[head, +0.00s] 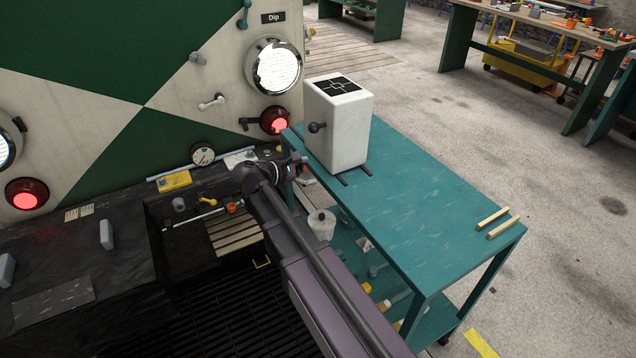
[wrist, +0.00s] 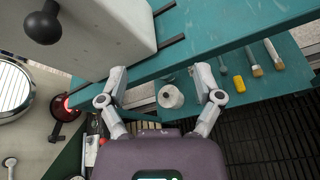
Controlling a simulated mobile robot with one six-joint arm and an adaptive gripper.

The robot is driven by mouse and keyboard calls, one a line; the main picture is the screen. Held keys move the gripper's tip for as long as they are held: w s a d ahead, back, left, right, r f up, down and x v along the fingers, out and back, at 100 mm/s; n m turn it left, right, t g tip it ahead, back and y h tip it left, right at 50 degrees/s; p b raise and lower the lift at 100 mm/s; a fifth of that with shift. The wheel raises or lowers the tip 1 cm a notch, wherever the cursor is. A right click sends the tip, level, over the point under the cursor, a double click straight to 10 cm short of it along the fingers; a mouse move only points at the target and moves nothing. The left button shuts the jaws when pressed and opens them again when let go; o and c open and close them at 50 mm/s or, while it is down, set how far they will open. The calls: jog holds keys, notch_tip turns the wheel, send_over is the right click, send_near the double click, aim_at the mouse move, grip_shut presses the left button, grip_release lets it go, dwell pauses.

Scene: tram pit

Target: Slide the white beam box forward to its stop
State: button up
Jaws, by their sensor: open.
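The white beam box (head: 340,130) stands upright on the teal cart's top (head: 430,215), near its far left end. My gripper (head: 300,165) is just off the cart's left edge, below the knob. In the wrist view my gripper (wrist: 162,82) is open and empty, with the box (wrist: 115,35) beyond it at upper left and the knob (wrist: 43,26) in the corner. No contact with the box shows.
Two wooden strips (head: 497,222) lie at the cart top's near right corner. A lower shelf (wrist: 260,100) holds a white jar (wrist: 171,97) and several tools. A green and cream tram front (head: 110,75) with lamps stands at left, above a dark pit. Open floor lies at right.

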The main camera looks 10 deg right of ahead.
jog(key=shift+s+d+f+m+g+y, duration=0.7)
jog(key=shift+s+d+f+m+y, duration=0.2)
jog(key=shift+s+d+f+m, duration=0.55)
jog(key=shift+s, duration=0.15)
jog(key=n+t+h, duration=0.5)
jog(key=n, duration=0.3)
send_near(314, 129)
jog(key=a, duration=0.1)
jog(key=a+f, duration=0.1)
jog(key=a, duration=0.1)
jog(key=shift+b, duration=0.4)
jog(key=shift+d, duration=0.1)
jog(key=shift+f+x, duration=0.2)
jog(key=shift+x, duration=6.6)
jog(key=shift+c, duration=0.2)
